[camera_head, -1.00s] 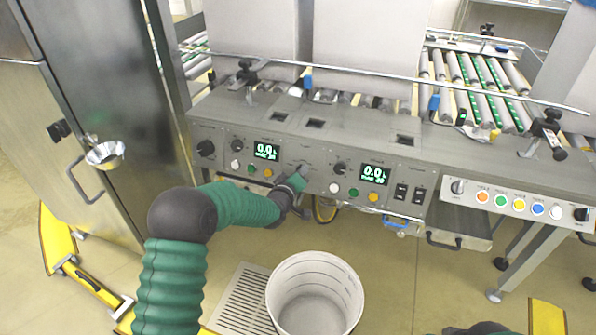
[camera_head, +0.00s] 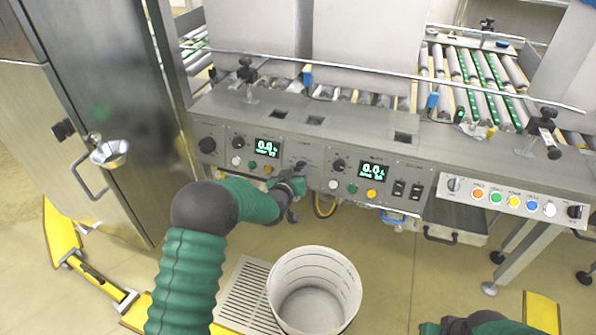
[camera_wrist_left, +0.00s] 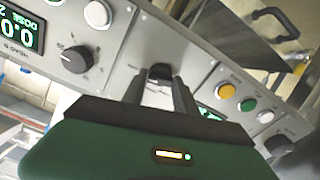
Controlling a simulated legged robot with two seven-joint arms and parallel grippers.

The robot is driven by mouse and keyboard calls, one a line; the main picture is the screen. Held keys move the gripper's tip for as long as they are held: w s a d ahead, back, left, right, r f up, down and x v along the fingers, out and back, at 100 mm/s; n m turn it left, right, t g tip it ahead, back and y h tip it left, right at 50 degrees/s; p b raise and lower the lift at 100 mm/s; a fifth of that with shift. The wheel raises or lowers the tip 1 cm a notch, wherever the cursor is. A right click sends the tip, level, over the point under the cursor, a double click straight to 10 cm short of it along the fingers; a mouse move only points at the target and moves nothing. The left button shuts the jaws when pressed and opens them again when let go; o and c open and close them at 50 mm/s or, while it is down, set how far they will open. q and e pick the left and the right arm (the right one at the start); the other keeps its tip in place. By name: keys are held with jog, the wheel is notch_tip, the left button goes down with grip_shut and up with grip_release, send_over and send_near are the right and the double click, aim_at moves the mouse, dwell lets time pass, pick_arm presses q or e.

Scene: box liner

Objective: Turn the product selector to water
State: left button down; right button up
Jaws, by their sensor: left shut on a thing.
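The product selector is a small black knob (camera_head: 301,165) on the grey control panel (camera_head: 322,152), between two lit displays. In the left wrist view the black knob (camera_wrist_left: 160,72) sits between my fingertips. My left gripper (camera_head: 299,171) is at the panel, shut on this knob; its fingers (camera_wrist_left: 166,88) also show in the left wrist view. The fingers hide part of the knob and its lettering, so I cannot read its setting. The left display (camera_head: 268,148) and right display (camera_head: 372,172) both show 0.0; their lower lines are too small to read.
A white bucket (camera_head: 315,290) stands on the floor below the panel, beside a floor grate (camera_head: 247,293). Other dials and coloured buttons (camera_head: 351,188) flank the gripper closely. A steel cabinet (camera_head: 110,110) stands at left, with roller conveyors (camera_head: 470,75) behind the panel.

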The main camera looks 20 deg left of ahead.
pick_arm(q)
jog(key=shift+s+f, duration=0.2)
jog(key=shift+f, duration=0.3)
jog(key=c, duration=1)
grip_release()
jog(key=shift+w, duration=0.1)
jog(key=shift+o, duration=0.2)
jog(key=shift+r, duration=0.25)
jog(key=shift+r, duration=0.15)
jog(key=shift+s+r+p, duration=0.15)
jog(key=shift+s+p, duration=0.2)
jog(key=shift+s, duration=0.05)
jog(key=p+v, duration=0.5)
jog(key=v, duration=1)
jog(key=shift+s+a, duration=0.15)
jog(key=shift+s, duration=0.3)
